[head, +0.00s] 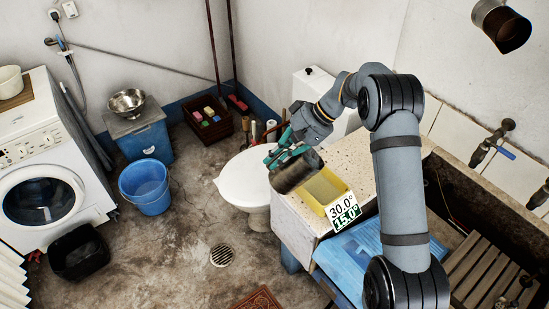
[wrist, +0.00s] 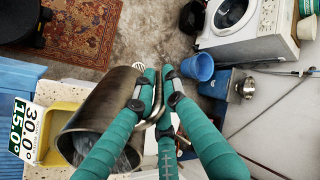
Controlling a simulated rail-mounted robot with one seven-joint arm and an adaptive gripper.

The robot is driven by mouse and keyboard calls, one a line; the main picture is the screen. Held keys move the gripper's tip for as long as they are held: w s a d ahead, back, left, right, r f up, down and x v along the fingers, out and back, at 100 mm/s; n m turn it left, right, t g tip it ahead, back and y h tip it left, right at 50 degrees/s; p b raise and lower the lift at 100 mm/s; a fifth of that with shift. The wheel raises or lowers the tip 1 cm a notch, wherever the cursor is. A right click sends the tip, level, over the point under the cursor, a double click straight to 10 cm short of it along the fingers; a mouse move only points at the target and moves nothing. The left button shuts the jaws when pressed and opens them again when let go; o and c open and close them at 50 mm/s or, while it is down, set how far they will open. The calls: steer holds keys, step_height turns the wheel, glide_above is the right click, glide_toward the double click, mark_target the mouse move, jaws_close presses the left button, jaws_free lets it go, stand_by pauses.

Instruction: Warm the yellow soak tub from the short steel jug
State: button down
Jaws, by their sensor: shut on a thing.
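The short steel jug (head: 294,173) is tilted well over beside and partly above the yellow soak tub (head: 345,186). My gripper (head: 284,155) is shut on the jug's handle. In the wrist view the teal fingers (wrist: 158,105) close around the handle, and the jug (wrist: 107,106) points its open mouth toward the tub (wrist: 56,121). Something pale and glossy shows inside the mouth; I cannot make out a stream. The tub sits on the speckled counter, its inside partly hidden by the jug. A display (head: 343,212) at the tub reads 30.0° on white and 15.0° on green.
The speckled counter (head: 355,150) has a blue cloth or board (head: 350,262) at its front. A stone trough (head: 465,200) with taps lies right. A white toilet (head: 243,180), blue bucket (head: 145,186) and washing machine (head: 42,165) stand left. A steel funnel-like thing (head: 502,25) hangs upper right.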

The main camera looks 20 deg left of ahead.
steer(key=shift+w+d+y+b, duration=0.1)
steer(key=shift+d+y+b, duration=0.15)
steer(key=shift+b, duration=0.2)
steer(key=shift+d+r+y+b, duration=0.1)
steer(key=shift+r+y+b, duration=0.15)
steer(key=shift+b, duration=0.05)
stand_by(0.4)
steer(key=shift+w+d+g+b, duration=0.15)
steer(key=shift+g+b, duration=0.15)
steer(key=shift+b, duration=0.05)
stand_by(0.6)
steer(key=shift+d+r+y+b, duration=0.15)
steer(key=shift+d+y+b, duration=0.15)
steer(key=shift+y, duration=0.3)
steer(key=shift+w+d+b, duration=0.1)
steer(key=shift+b, duration=0.25)
stand_by(0.6)
steer(key=shift+w+d+g+y+b, duration=0.15)
steer(key=shift+d+g+y+b, duration=0.15)
steer(key=shift+y, duration=0.2)
